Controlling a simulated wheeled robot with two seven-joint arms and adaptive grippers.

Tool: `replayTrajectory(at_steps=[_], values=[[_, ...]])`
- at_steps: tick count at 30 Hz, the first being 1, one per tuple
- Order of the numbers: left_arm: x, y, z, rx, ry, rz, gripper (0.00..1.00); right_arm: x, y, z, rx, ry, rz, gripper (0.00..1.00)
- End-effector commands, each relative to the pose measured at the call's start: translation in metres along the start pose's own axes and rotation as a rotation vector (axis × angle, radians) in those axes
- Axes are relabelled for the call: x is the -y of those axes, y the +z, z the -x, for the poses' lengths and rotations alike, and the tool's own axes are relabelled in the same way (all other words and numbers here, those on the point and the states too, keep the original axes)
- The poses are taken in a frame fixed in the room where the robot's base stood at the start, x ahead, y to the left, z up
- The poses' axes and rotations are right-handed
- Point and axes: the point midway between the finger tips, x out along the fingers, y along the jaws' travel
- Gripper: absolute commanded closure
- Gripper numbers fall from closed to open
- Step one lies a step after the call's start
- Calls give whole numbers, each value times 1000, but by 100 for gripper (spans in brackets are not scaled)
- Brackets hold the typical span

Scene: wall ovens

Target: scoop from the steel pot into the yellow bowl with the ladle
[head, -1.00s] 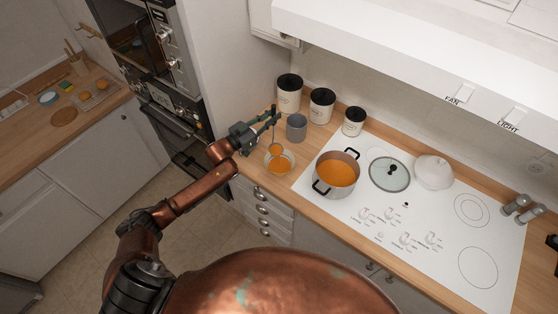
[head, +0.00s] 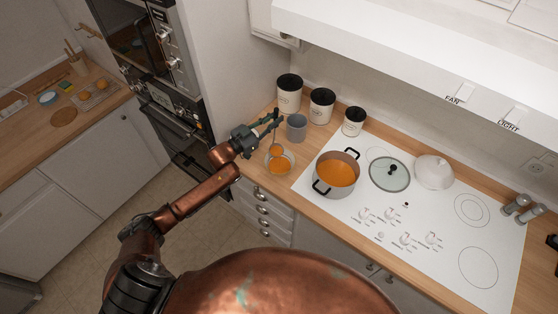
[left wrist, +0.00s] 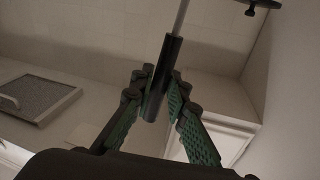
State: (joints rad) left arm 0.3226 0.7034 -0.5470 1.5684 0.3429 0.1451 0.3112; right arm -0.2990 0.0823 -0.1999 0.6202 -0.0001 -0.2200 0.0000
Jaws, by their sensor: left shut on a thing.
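The steel pot (head: 322,175) stands on the left of the white hob, full of orange soup. The bowl (head: 291,166), pale-rimmed in the head view, sits on the wooden counter left of the pot. The ladle's bowl (head: 277,152) holds orange and is over or in the bowl; I cannot tell if they touch. Orange also shows lower inside the bowl. My left gripper (head: 270,124) is above and behind the bowl, shut on the ladle's handle. In the left wrist view, its fingers pinch the black grip (left wrist: 164,78) of the ladle. My right gripper is out of view.
A grey canister (head: 296,128) stands close right of my gripper. Black-lidded canisters (head: 321,107) line the wall. A glass lid (head: 389,174) and a white domed item (head: 434,172) lie on the hob. The tall oven cabinet (head: 222,80) is at left.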

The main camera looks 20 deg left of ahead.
Motion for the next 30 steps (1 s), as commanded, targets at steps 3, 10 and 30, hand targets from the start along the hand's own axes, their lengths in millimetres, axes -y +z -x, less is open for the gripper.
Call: replayTrajectory(at_steps=[3,10,30], values=[[-2,0,1,-2,-2,-6,100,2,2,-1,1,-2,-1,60],[-5,0,2,-6,-1,-21,100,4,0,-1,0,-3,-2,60],[-15,-1,3,-15,1,-64,100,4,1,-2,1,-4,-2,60]])
